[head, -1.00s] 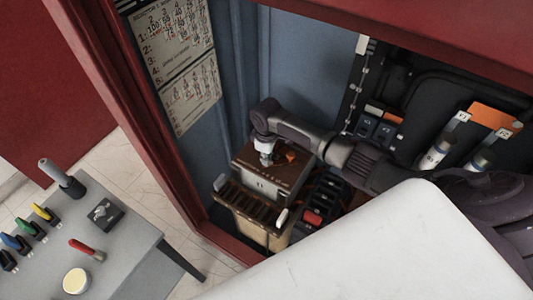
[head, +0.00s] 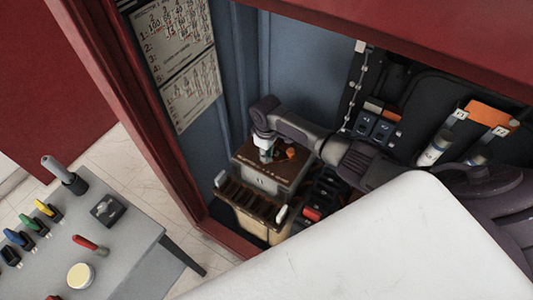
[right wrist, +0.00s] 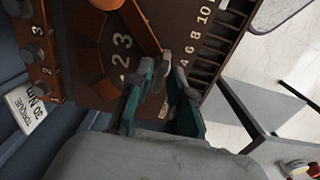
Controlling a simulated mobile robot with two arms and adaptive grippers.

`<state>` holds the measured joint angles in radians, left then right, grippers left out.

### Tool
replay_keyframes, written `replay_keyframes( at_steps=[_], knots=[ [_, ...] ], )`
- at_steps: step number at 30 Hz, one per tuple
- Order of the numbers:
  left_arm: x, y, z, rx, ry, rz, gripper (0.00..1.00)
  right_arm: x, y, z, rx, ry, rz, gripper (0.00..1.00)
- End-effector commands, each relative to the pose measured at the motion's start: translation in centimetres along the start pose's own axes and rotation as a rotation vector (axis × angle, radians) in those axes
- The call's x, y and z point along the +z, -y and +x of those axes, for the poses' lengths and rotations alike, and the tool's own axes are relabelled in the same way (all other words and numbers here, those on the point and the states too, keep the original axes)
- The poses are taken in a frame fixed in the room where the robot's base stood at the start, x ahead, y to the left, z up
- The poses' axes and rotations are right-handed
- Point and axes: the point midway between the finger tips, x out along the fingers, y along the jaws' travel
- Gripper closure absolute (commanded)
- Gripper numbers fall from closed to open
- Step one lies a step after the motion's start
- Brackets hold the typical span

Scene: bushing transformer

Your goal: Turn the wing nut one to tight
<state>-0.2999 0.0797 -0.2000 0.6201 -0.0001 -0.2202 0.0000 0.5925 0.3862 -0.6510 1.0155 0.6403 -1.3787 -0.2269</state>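A brown-topped transformer box (head: 268,179) stands inside the red cabinet. An orange part (head: 290,153) sits on its top. My right gripper (head: 266,158) points down at this top, beside the orange part. Dark knobs (right wrist: 29,56) beside the numbers 1, 2 and 3 are at the left. I cannot make out wing nut one for certain. My left gripper is not in view.
A grey table (head: 128,253) with coloured-handled tools stands at the lower left. A dark panel with fuses (head: 436,147) is at the right inside the cabinet. Red cabinet edges (head: 165,150) border the opening. A torque label (right wrist: 24,111) is at the left in the wrist view.

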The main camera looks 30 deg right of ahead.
Motion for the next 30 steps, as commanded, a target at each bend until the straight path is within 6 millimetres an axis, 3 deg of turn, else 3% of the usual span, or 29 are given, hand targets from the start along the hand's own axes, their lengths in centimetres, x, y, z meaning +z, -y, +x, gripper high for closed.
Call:
replay_keyframes(
  at_steps=[10,14,24,30],
  knots=[
    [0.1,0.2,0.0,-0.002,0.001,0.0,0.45,0.1,0.0,0.0,-0.001,0.002,-0.002,0.67],
    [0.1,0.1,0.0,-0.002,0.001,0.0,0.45,0.0,0.0,-1.0,0.0,-0.001,-0.002,0.67],
    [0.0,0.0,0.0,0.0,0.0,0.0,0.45,-0.1,-0.1,-7.9,0.002,-0.003,-0.003,0.67],
    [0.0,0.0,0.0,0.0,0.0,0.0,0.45,0.0,0.0,-10.9,0.001,0.0,-0.002,0.67]
  ],
)
